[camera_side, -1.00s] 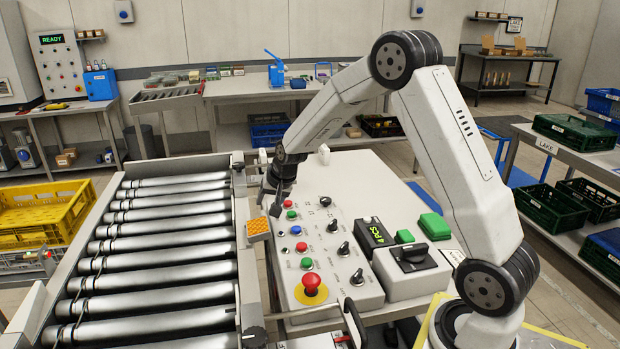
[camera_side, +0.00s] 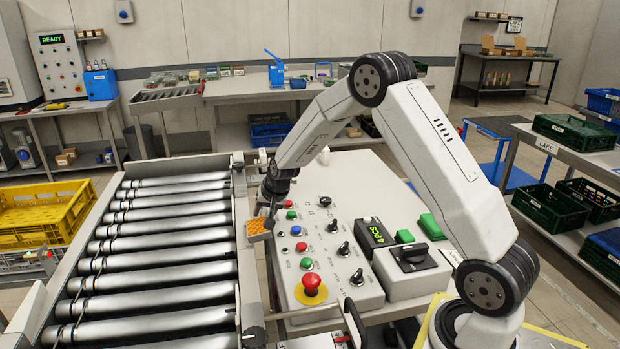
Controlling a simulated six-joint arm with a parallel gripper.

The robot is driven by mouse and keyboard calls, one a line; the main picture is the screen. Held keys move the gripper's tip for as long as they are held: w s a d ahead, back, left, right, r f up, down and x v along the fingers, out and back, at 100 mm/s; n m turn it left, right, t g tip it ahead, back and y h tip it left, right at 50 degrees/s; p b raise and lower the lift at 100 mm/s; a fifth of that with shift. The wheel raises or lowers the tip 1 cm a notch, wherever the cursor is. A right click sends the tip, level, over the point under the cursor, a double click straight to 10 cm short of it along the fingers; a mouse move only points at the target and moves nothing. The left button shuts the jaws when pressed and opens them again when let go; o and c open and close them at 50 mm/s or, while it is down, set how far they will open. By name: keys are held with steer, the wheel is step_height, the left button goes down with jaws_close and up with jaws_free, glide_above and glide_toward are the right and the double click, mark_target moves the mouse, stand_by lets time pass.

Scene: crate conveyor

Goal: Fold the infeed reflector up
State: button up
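An orange reflector (camera_side: 257,229) with a grey edge sits at the right side rail of the roller conveyor (camera_side: 241,262), beside the control panel. Its face is tilted up toward the camera. My gripper (camera_side: 270,214) points down right at the reflector's upper right corner. Its dark fingertips overlap that corner in the picture, and I cannot tell whether they touch it. The fingers are small and dark, so their opening does not show clearly.
The control panel (camera_side: 334,285) with coloured buttons, black knobs and a red emergency stop (camera_side: 312,284) lies just right of the gripper. The rollers (camera_side: 165,248) are empty. A yellow crate (camera_side: 40,238) stands at the left.

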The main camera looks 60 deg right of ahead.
jaws_close()
steer(key=shift+w+a+r+n+g+h, duration=0.35)
steer(key=shift+r+g+h, duration=0.2)
steer(key=shift+g+h, duration=0.3)
stand_by(0.4)
steer(key=shift+w+a+r+g+h, duration=0.1)
steer(key=shift+w+a+g+h, duration=0.05)
steer(key=shift+g+h, duration=0.1)
steer(key=w+a+g+h, duration=0.1)
steer(key=g+h, duration=0.1)
steer(key=w+a+n+g+h, duration=0.1)
steer(key=h, duration=0.1)
steer(key=w+a+r+n+g+h, duration=0.1)
steer(key=g+h, duration=0.1)
steer(key=shift+w+a+g, duration=0.1)
steer(key=shift+a+g, duration=0.05)
steer(key=shift+g, duration=0.15)
steer(key=shift+w+a+g+h, duration=0.35)
steer(key=shift+g+h, duration=0.15)
steer(key=shift+h, duration=0.2)
steer(key=shift+w+a+f+n+g+h, duration=0.3)
steer(key=shift+w+a+n+g+h, duration=0.15)
steer(key=shift+g+h, duration=0.35)
stand_by(0.8)
